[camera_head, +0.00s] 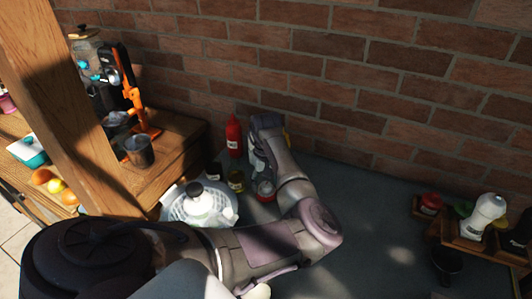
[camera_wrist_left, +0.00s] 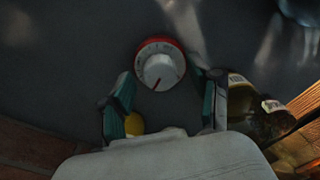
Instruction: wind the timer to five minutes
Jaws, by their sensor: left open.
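The timer (camera_head: 265,191) is a small round red thing on the grey tabletop near the brick wall, partly hidden by my arm in the head view. In the left wrist view the timer (camera_wrist_left: 160,64) shows a pale dial with a red rim and a red pointer mark. My left gripper (camera_wrist_left: 165,84) is open, with one teal-padded finger on each side of the dial. Whether either finger touches the dial I cannot tell. In the head view the left gripper is mostly hidden by its own arm. My right gripper is not in view.
A red bottle (camera_head: 234,136) and small jars (camera_head: 236,180) stand left of the timer. A wooden caddy (camera_head: 470,238) with bottles stands at the right. The tabletop between is mostly clear.

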